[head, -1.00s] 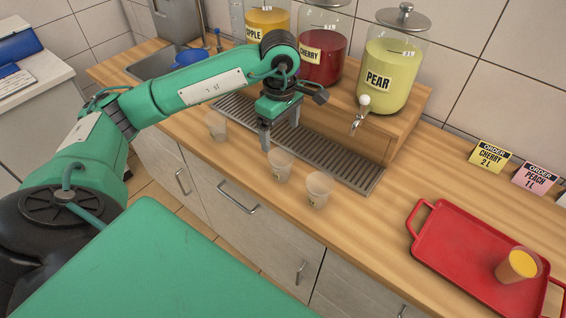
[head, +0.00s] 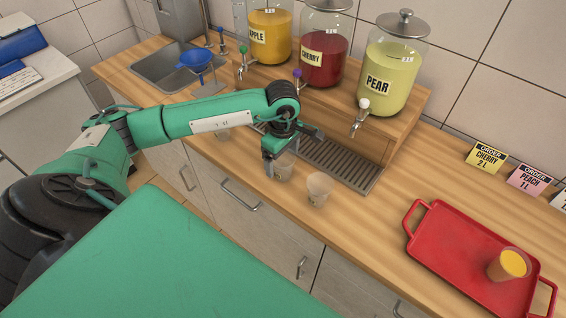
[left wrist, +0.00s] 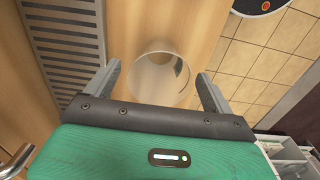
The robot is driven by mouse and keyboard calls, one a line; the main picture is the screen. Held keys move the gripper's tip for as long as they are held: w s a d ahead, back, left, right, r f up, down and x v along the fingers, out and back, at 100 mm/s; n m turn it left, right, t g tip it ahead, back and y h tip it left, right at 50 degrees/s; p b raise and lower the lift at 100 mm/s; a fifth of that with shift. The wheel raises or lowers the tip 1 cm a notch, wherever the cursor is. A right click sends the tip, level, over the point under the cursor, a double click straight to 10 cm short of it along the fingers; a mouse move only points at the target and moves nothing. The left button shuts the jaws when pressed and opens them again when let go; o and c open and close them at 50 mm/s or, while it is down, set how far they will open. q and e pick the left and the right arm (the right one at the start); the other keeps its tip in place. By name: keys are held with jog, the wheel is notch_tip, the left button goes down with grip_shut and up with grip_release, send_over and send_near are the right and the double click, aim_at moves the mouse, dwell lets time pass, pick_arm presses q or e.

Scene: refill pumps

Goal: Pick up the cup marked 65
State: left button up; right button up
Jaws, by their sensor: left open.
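In the left wrist view a clear cup (left wrist: 160,78) sits between the fingers of my open left gripper (left wrist: 158,70), with room on each side. My right gripper is out of view.
A dark drip grate (head: 340,163) lies behind the cups, below the drink dispensers (head: 388,75) with their taps. A red tray (head: 440,245) with a filled orange cup (head: 509,264) stands at the right. The counter between is clear.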

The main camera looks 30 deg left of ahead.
pick_arm(q)
jog(key=c, duration=1)
jog(key=shift+c, duration=0.2)
jog(key=shift+r, duration=0.1)
jog(key=shift+r, duration=0.4)
notch_tip(320, 180, up, 19)
jog(key=b, duration=0.3)
jog(key=shift+b, duration=0.3)
